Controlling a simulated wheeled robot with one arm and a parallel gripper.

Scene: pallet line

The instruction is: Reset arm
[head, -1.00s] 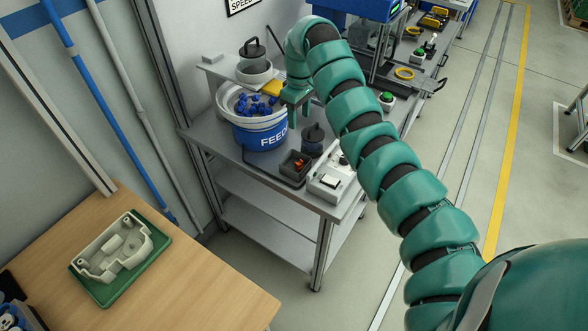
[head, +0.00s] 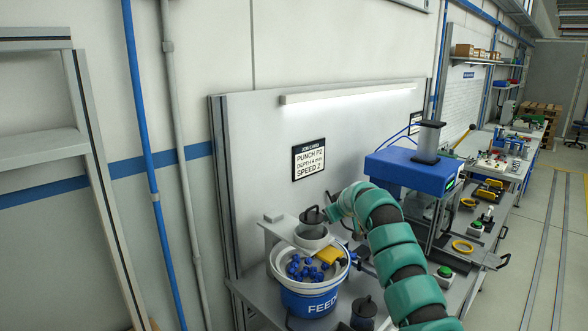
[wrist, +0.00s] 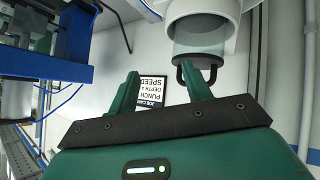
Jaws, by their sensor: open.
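My gripper (wrist: 161,88) shows in the wrist view with its two green fingers spread apart and nothing between them. In the head view, the end of my green arm is beside the dark-handled pot (head: 312,230) above the feeder. The gripper's fingers cannot be made out there. In the wrist view, which looks upside down, the pot's handle (wrist: 197,74) appears near the right finger. I cannot tell whether they touch.
The white and blue feeder bucket (head: 318,304) holds several blue parts and stands below my arm. A yellow block (head: 328,256) is at its rim. The blue-topped press (head: 410,172) stands to the right. A job card (head: 308,158) hangs on the back panel.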

